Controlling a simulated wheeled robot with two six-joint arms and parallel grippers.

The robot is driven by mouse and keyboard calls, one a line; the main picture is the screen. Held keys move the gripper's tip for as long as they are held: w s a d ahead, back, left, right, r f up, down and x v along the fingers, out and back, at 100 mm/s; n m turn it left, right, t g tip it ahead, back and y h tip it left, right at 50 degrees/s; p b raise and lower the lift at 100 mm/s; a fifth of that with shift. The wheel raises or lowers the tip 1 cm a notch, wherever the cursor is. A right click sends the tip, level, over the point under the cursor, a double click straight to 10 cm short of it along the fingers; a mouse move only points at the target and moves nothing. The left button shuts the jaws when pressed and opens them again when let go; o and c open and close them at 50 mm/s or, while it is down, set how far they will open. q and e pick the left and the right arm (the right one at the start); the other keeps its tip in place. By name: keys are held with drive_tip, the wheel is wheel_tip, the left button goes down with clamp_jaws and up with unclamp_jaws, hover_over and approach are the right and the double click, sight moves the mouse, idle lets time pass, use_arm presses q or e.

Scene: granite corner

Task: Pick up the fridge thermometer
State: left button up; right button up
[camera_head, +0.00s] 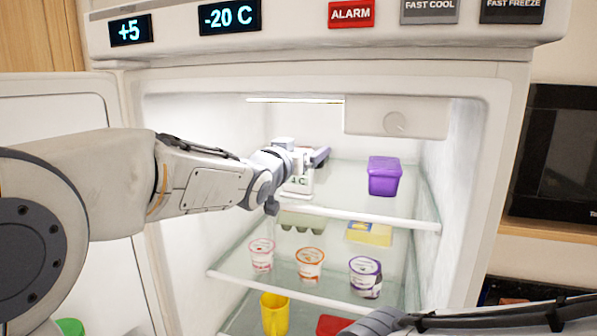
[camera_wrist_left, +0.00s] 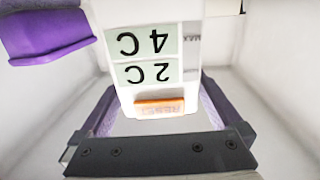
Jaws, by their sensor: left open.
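The fridge thermometer (camera_head: 299,184) is a white block on the upper glass shelf, partly hidden behind my left gripper (camera_head: 308,160) in the head view. In the left wrist view the thermometer (camera_wrist_left: 152,78) appears upside down, with readings of 4 C and 2 C and an orange reset button. My left gripper (camera_wrist_left: 155,95) is open there, with one finger on each side of the thermometer's lower part. I cannot tell whether either finger touches it. My right arm shows at the lower right of the head view, but its jaws do not show.
A purple tub (camera_head: 384,176) stands right of the thermometer on the same shelf. An egg carton (camera_head: 301,222), a yellow pack (camera_head: 369,233) and several yogurt cups (camera_head: 310,264) are lower down. A yellow cup (camera_head: 274,313) is below. The fridge walls enclose the space.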

use_arm(q)
drive_tip(key=shift+c, duration=0.3)
drive_tip(key=c, duration=1.1)
